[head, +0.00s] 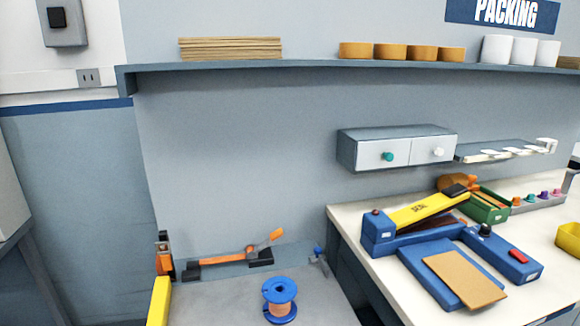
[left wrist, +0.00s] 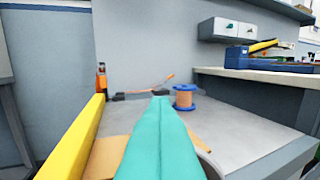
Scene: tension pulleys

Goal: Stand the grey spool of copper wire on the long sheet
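A spool (head: 280,300) with blue flanges and copper-coloured winding stands upright on the grey table, a blue flange on top. The left wrist view shows it (left wrist: 184,98) beyond my left gripper and slightly right; its flanges look blue there too, not grey. My right gripper is in neither view.
A yellow bar (left wrist: 72,142) runs along the table's left side. An orange-handled tool (head: 225,259) lies at the back edge. A white table (head: 345,219) at right carries a blue and yellow sealer (head: 420,212). The grey surface (head: 215,300) around the spool is mostly clear.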

